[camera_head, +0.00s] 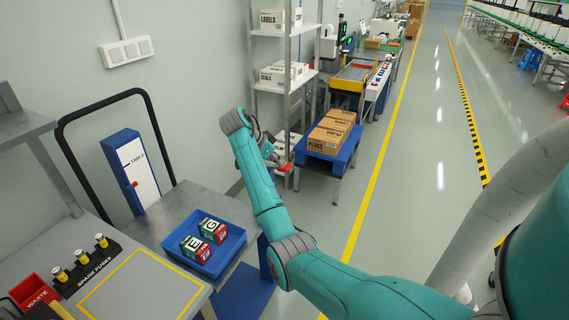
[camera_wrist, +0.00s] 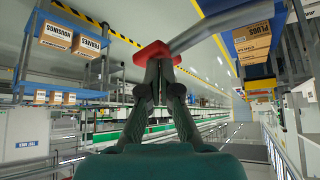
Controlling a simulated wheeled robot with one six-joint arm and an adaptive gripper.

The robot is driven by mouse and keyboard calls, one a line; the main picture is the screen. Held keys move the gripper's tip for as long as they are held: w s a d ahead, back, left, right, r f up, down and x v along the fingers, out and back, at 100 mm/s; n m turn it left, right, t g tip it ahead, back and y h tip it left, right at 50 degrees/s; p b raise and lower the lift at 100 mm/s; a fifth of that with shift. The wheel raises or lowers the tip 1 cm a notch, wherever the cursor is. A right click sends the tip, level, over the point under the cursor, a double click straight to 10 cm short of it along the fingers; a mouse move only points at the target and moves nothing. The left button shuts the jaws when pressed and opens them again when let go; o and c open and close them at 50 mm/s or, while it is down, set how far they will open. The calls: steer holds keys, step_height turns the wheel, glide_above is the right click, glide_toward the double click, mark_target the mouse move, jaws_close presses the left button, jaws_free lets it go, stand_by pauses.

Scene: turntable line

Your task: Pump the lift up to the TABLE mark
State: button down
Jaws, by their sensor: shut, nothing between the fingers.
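The lift is a cart with a grey platform (camera_head: 174,213) and a black hoop handle. Its blue mast (camera_head: 118,143) has a white scale (camera_head: 140,172) with a TABLE mark near the top. A red pointer (camera_head: 135,184) sits on the scale, clearly below that mark. My gripper (camera_head: 280,160) is right of the platform; its fingers are shut and empty. In the wrist view, the closed fingertips (camera_wrist: 158,68) are at a red pad (camera_wrist: 153,53) on a grey bar (camera_wrist: 225,22). The red pad (camera_head: 286,167) also shows in the head view. I cannot tell whether they touch.
A blue tray (camera_head: 236,245) with two small boxes marked E and G lies on the platform. A grey table with spare fuses (camera_head: 82,270) and a red waste bin (camera_head: 36,293) is at front left. A blue stand (camera_head: 323,145) with cartons is beyond my gripper. The aisle floor right is clear.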

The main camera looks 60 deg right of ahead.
mark_target(277, 168)
steer(key=shift+f, duration=1.75)
steer(key=shift+a, duration=0.1)
steer(key=shift+w+a+r, duration=0.25)
steer(key=shift+w+a, duration=0.15)
steer(key=shift+a, duration=0.25)
steer(key=shift+w+a+r, duration=0.25)
steer(key=shift+w+a, duration=0.1)
steer(key=shift+a, duration=0.25)
